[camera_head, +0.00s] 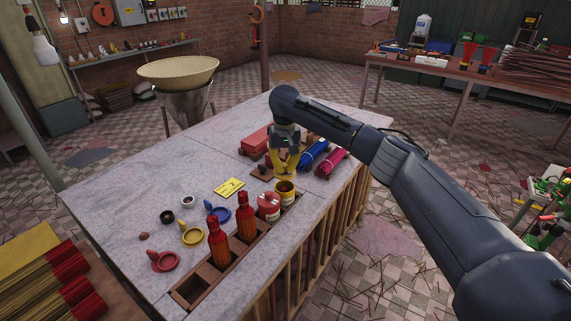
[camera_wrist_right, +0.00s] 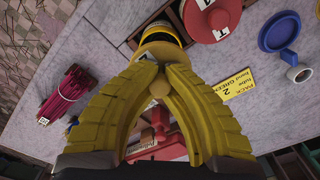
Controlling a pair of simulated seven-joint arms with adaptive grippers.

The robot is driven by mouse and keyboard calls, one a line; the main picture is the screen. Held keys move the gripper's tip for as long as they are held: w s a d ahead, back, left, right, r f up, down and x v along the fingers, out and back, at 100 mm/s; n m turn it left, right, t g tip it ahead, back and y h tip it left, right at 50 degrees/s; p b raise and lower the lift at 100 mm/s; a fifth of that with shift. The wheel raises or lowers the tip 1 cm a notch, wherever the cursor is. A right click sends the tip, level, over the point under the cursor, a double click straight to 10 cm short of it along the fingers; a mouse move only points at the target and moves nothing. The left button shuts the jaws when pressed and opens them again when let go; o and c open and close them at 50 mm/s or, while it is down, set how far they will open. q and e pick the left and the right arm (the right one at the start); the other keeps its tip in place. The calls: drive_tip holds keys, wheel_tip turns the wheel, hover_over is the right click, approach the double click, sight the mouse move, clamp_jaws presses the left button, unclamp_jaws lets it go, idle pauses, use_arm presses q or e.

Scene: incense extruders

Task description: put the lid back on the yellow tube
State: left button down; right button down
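The yellow tube (camera_head: 287,198) stands upright at the far end of the wooden rack, with its dark open top showing. My right gripper (camera_head: 287,173) is just above it, pointing down. In the right wrist view, the fingers (camera_wrist_right: 166,72) close around a small round knob (camera_wrist_right: 158,89), which appears to belong to a yellow lid (camera_wrist_right: 148,55) with a white label. The lid covers part of the tube's dark mouth (camera_wrist_right: 170,37) and looks tilted or offset; whether they touch is unclear. The fingers hide much of the lid. My left gripper is not in view.
A red-lidded canister (camera_head: 268,207) stands right beside the tube, with two orange bottles (camera_head: 246,217) along the rack (camera_head: 190,293). Red, yellow and blue dishes (camera_head: 218,215) lie left. Blue and magenta rolls (camera_head: 331,163) lie at right. The left tabletop (camera_head: 120,200) is mostly clear.

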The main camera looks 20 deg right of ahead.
drive_tip(key=shift+f, duration=2.6)
drive_tip(key=shift+f, duration=0.2)
idle(0.4)
drive_tip(key=c, duration=0.9)
unclamp_jaws()
drive_tip(key=shift+c, duration=0.2)
drive_tip(key=shift+r, duration=0.15)
drive_tip(key=shift+r, duration=3.35)
drive_tip(key=shift+o, duration=0.2)
clamp_jaws()
